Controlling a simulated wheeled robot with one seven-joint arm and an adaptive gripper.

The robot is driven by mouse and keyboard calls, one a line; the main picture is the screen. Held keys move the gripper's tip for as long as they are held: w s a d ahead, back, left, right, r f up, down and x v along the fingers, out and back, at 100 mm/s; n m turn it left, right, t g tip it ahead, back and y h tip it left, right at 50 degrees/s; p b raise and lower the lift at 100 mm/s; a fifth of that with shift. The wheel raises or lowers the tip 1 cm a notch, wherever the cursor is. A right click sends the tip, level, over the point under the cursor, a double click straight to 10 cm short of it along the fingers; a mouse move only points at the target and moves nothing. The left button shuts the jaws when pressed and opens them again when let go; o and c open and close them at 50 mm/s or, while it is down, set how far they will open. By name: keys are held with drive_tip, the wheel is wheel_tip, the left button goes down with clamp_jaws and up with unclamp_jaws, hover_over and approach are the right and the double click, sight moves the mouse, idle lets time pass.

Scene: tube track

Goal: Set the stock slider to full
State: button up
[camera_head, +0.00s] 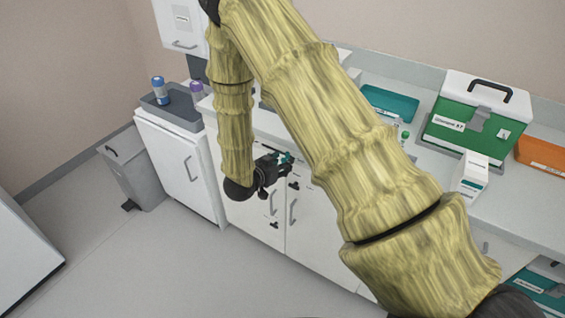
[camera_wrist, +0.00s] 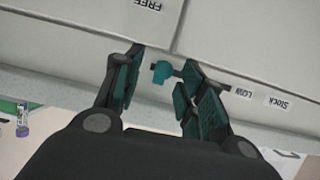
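In the wrist view a small teal knob (camera_wrist: 162,73) stands out from a pale cabinet front, with a short dark piece showing on each side. Labels LOW (camera_wrist: 243,93) and Stock (camera_wrist: 284,104) read upside down to its right; I see no full label. My gripper (camera_wrist: 162,62) is open, its teal-padded fingers on either side of the knob with gaps visible. In the head view my gripper (camera_head: 284,160) is in front of the white cabinet below the counter; the knob cannot be made out there.
A FREE label (camera_wrist: 149,4) is on the panel at the top of the wrist view. Cabinet door handles (camera_head: 292,211) stick out below my gripper. A grey bin (camera_head: 133,172) stands at left. A green case (camera_head: 478,122) and a teal tray (camera_head: 390,103) are on the counter. The floor in front is clear.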

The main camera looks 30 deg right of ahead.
drive_tip(key=v, duration=1.1)
drive_tip(key=shift+s, duration=0.1)
